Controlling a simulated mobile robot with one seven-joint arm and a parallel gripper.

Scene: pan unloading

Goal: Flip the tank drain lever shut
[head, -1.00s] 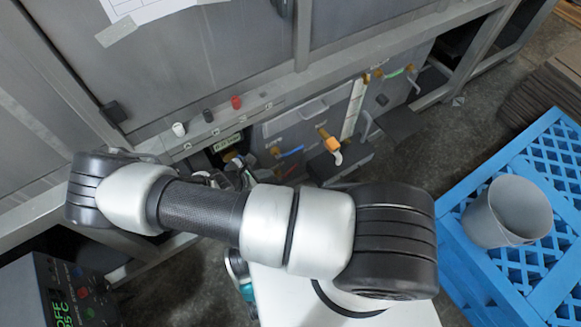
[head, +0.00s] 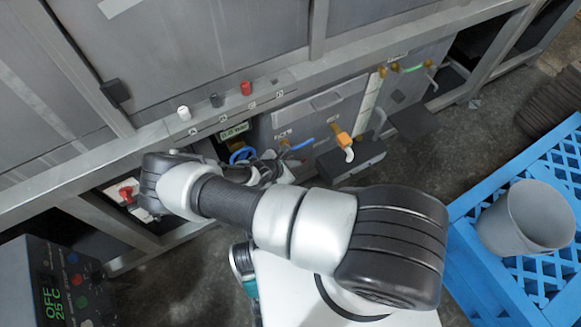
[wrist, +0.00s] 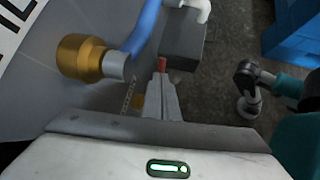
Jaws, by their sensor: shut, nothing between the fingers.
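A blue lever (head: 299,146) sits on a brass fitting on the tank's lower front panel. In the wrist view the blue lever (wrist: 146,28) runs up from the brass fitting (wrist: 82,57), left of my gripper. My gripper (wrist: 162,72) is shut and empty, with a small red patch at its tips. It looks apart from the lever, though depth is hard to judge. In the head view my gripper is partly hidden behind my arm. An orange valve with a white spout (head: 346,152) is right of the blue lever. No label confirms which is the drain lever.
A grey box (head: 350,160) stands below the spout. A green-handled valve (head: 410,69) is farther right, a red valve (head: 126,193) at left. A grey bucket (head: 522,222) stands on a blue pallet (head: 462,208). A control box (head: 58,285) is lower left.

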